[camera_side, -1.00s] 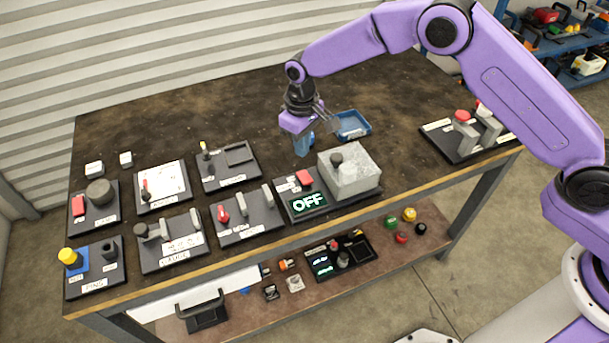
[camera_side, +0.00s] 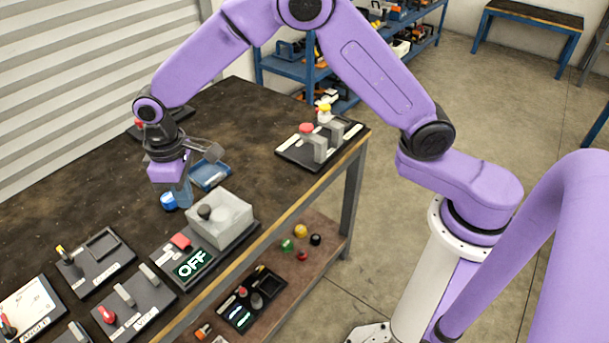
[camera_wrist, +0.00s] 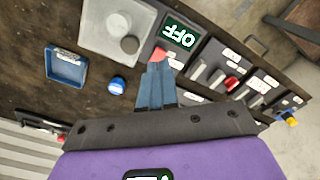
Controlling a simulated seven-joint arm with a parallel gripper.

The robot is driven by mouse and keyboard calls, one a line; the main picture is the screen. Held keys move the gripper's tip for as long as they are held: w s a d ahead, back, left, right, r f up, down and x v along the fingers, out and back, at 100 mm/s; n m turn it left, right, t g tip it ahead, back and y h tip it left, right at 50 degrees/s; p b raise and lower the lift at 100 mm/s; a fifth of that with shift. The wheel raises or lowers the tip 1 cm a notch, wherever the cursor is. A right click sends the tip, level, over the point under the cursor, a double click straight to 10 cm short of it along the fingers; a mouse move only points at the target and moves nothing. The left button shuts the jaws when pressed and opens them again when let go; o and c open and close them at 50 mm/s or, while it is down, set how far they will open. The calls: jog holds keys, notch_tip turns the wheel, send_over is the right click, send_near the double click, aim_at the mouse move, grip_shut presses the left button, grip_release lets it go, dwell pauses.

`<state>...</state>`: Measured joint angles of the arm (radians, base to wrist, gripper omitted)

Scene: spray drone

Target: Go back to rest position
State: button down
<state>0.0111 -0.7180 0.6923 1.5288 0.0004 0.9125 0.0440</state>
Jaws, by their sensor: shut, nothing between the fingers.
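My gripper (camera_side: 181,192) hangs over the dark workbench (camera_side: 105,180) in the side view, fingers pointing down. Its blue fingers are together and empty; they also show in the wrist view (camera_wrist: 153,72). The arm is bent at the elbow, with the gripper above the bench behind the OFF panel. A blue round knob or cap (camera_side: 168,201) sits on the bench beside the fingertips in the side view. It also shows in the wrist view (camera_wrist: 117,85), left of the fingers and apart from them.
The OFF panel (camera_side: 193,264) carries a red button (camera_side: 181,242) and a grey box with a knob (camera_side: 222,217). A blue tray (camera_side: 210,175) lies behind it. A panel with upright grey blocks (camera_side: 318,147) stands at the bench's right end. Several switch panels fill the front left.

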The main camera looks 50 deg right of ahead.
jog(key=s+d+r+n, duration=0.1)
jog(key=s+d+r, duration=0.35)
jog(key=s, duration=0.35)
jog(key=s+d+r+n, duration=0.2)
jog(key=s+d+r, duration=0.2)
jog(key=s+d, duration=0.3)
jog(key=s+d+n, duration=0.2)
jog(key=s+d, duration=0.9)
jog(key=s, duration=0.4)
jog(key=shift+s+d, duration=0.2)
jog(key=shift+d, duration=0.05)
jog(key=c, duration=1.8)
grip_release()
